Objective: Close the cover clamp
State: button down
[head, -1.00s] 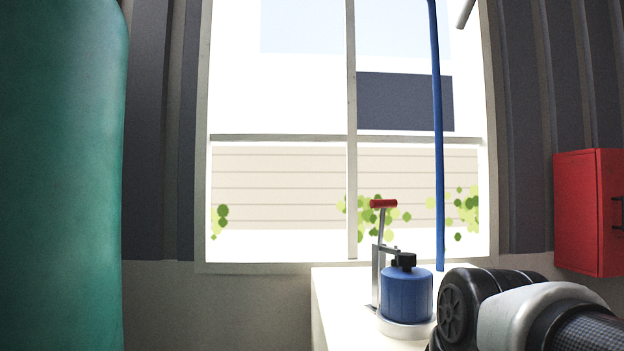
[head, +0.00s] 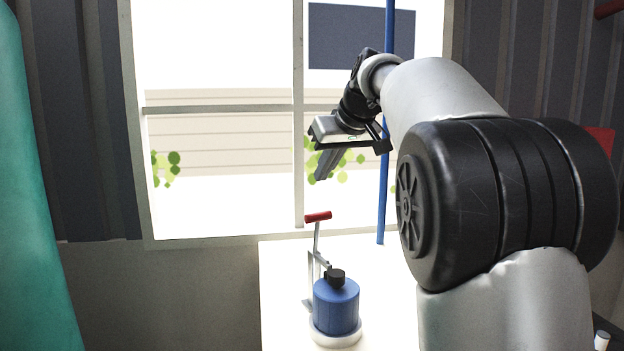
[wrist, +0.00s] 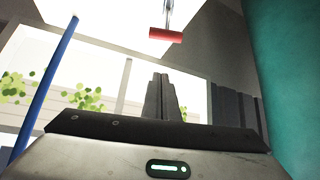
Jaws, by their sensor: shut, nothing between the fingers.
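The cover clamp has a red T-grip (head: 318,216) on a steel lever (head: 316,242), which stands nearly upright with a slight tilt. It is mounted beside a blue pot (head: 336,306) with a black knob (head: 335,277) on top, seated on a white round base (head: 340,340). My gripper (head: 322,174) is shut and empty, appearing above the red grip in the head view, with a visible gap. In the wrist view my shut fingers (wrist: 160,80) point towards the red grip (wrist: 165,35), clear of it. The pot is not seen in the wrist view.
The pot stands on a white bench (head: 285,290) below a window. A blue vertical pipe (head: 383,200) runs behind the bench, close to my arm. A teal rounded body (head: 35,210) is at the far left. A red box (head: 600,141) is partly hidden at right.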

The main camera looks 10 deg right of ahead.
jog(key=w+f, duration=0.1)
jog(key=f, duration=0.1)
jog(key=w+f, duration=0.1)
jog(key=f, duration=0.2)
jog(key=w+a+f+p, duration=0.1)
jog(key=f, duration=0.2)
jog(key=shift+f, duration=0.1)
jog(key=shift+s+f, duration=0.15)
jog(key=shift+f, duration=0.1)
jog(key=shift+d, duration=0.1)
